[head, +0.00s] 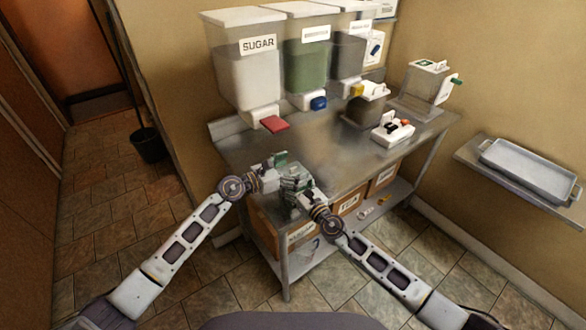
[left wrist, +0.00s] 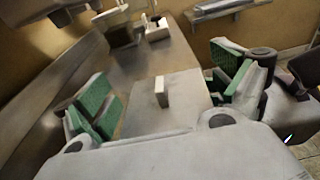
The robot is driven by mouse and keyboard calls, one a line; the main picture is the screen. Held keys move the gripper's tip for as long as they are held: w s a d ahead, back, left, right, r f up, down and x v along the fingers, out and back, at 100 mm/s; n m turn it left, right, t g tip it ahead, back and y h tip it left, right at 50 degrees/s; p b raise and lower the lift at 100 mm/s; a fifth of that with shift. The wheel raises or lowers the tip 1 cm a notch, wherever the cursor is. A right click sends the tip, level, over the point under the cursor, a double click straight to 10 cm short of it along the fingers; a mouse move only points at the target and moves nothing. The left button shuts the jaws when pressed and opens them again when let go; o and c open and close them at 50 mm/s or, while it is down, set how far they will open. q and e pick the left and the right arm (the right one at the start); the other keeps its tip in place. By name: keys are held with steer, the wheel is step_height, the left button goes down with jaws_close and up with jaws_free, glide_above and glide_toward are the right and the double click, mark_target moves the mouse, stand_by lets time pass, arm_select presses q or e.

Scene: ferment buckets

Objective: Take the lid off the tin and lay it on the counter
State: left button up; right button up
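The lid (left wrist: 140,105) shows in the left wrist view as a pale grey flat top with a small upright block handle (left wrist: 162,92). The tin's sides are hidden there. My left gripper (left wrist: 165,90) is open, its green-padded fingers spread wide to either side of the handle, apart from it. In the head view my left gripper (head: 280,163) is over the counter's front left part, and the two grippers hide most of the tin. My right gripper (head: 291,184) is close beside it at the counter's front edge; its finger opening is unclear.
A sugar bin (head: 245,80), a green-filled bin (head: 308,70) and a third bin stand at the back. A jug (head: 366,108) and white holder (head: 392,132) stand right. The counter's middle (head: 325,150) is clear.

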mark_target(293, 168)
arm_select(q)
steer(key=c, duration=0.7)
steer(key=shift+r, duration=1.1)
stand_by(0.5)
steer(key=shift+r, duration=2)
steer(key=shift+c, duration=0.2)
arm_select(e)
steer(key=o, duration=1.5)
steer(key=shift+v, duration=6)
